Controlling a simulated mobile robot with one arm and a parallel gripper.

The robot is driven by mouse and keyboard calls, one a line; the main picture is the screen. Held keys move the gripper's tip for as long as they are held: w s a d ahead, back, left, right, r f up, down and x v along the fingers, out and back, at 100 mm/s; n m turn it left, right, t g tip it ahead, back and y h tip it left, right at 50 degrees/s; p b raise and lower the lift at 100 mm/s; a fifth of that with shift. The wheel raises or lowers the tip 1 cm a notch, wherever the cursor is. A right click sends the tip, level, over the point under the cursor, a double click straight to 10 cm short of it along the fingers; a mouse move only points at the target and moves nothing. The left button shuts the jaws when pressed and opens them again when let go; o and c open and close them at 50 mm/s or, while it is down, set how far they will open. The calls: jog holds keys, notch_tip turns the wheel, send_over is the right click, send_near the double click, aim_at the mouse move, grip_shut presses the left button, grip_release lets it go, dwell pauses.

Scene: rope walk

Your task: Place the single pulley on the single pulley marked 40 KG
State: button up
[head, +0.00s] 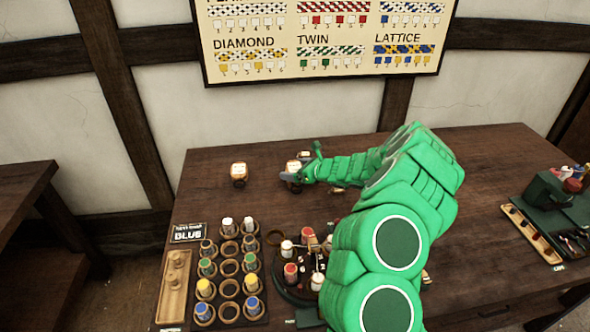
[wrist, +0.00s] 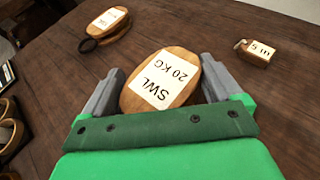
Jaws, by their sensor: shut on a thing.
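A wooden single pulley (wrist: 178,102) with a white label reading "SWL 20 KG" is between my gripper's fingers (wrist: 158,92) in the wrist view. The fingers are shut on its two sides. In the head view this pulley (head: 293,165) shows at the tip of my gripper (head: 294,175), over the back of the table. Another wooden pulley (wrist: 117,17) with a white label and a dark ring lies at the top left of the wrist view. It also shows in the head view (head: 239,169), left of my gripper and apart from it. Its label is too small to read.
A wooden block tagged "5 m" (wrist: 262,49) lies right of the held pulley. In front stand a rack of colored bobbins (head: 229,282), a round braiding stand (head: 300,262) and a wooden tray (head: 175,285). A green case (head: 555,200) is at the right.

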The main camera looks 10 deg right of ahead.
jog(key=o, duration=0.9)
jog(key=shift+r, duration=0.1)
jog(key=shift+s+d+r, duration=0.15)
jog(key=shift+s+d, duration=0.05)
jog(key=shift+d, duration=0.05)
jog(key=shift+v, duration=5.6)
